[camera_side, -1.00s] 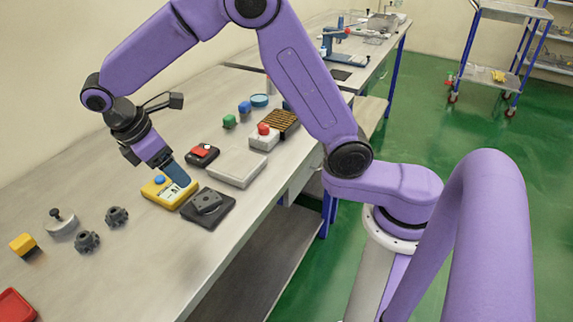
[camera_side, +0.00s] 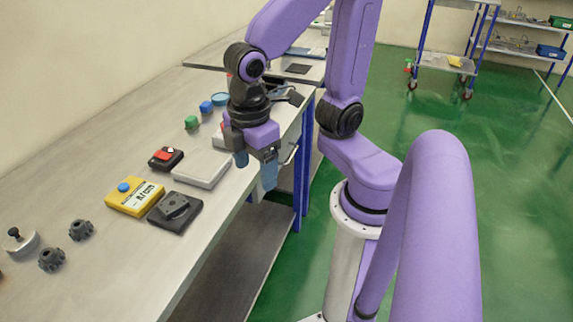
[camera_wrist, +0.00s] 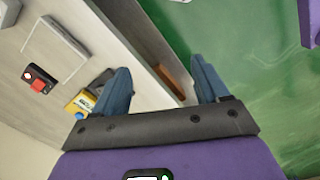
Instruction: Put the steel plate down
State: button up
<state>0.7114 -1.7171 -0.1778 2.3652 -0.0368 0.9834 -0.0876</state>
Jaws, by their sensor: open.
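A pale grey flat rectangular plate, seemingly the steel plate (camera_side: 202,170), lies flat on the bench. It also shows at the upper left of the wrist view (camera_wrist: 56,49). My gripper (camera_side: 255,169) is open, with its blue fingers apart and nothing visible between them. It hangs over the bench's front edge, to the right of the plate and clear of it. In the wrist view, the gap between the fingers (camera_wrist: 162,84) looks down past the bench edge.
A yellow instrument (camera_side: 145,197), a dark square block (camera_side: 178,212) and a black box with a red top (camera_side: 166,158) surround the plate's left side. Black knobs (camera_side: 81,230) lie farther left. Green (camera_side: 192,123) and blue (camera_side: 206,107) pieces stand behind. Green floor lies beyond the edge.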

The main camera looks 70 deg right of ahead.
jog(key=s+d, duration=0.2)
jog(key=s, duration=0.3)
jog(key=shift+s+d+f+y, duration=0.15)
jog(key=shift+d+f+y, duration=0.25)
jog(key=shift+f, duration=0.05)
